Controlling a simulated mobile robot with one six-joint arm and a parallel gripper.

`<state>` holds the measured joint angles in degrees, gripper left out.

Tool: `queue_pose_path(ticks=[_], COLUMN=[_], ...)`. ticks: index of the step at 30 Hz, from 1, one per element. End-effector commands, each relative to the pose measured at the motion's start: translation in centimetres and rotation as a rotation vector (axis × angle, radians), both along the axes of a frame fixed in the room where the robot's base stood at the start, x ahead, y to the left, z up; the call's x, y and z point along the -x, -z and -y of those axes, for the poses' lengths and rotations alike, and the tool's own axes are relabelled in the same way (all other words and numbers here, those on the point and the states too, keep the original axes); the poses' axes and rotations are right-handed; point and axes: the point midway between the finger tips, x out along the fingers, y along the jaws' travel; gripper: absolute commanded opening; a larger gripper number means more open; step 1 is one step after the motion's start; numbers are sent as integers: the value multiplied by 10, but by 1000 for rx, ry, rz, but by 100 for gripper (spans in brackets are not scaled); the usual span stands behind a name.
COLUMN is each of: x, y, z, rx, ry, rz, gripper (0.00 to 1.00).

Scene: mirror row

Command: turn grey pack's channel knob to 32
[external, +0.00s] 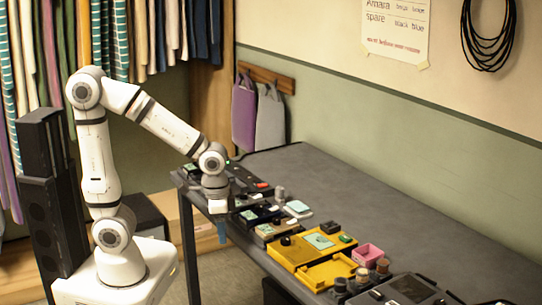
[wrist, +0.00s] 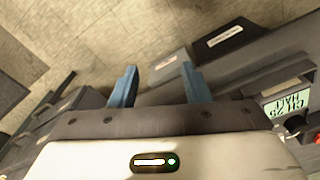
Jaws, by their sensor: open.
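In the wrist view a dark grey pack with a pale green display (wrist: 289,104) shows at the right edge. The display is upside down and reads CH 25 HALL. A dark knob, partly cut off by the frame, sits beside it near a red spot. My gripper (wrist: 160,82) is open and empty, its two blue fingers apart. In the external view my gripper (external: 221,230) points down at the table's front edge, beside the row of packs. I cannot tell for sure which pack there is the grey one; my wrist hides part of the row.
The grey table (external: 400,222) has free room along the wall side. In the wrist view a dark box with a white label (wrist: 225,36) lies beyond the fingers.

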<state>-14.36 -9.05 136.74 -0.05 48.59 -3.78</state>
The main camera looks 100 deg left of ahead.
Motion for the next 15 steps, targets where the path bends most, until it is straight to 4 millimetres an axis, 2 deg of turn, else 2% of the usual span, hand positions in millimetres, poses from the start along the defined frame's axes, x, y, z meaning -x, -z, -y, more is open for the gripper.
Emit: queue_pose_path(ticks=[1,9,15], x=[-4,-20,-19], y=[-25,-77,-109], z=[-13,-82,-137], rx=[3,14,24], ry=[-47,-270,-438], rz=[-8,-31,-48], gripper=[43,43,43])
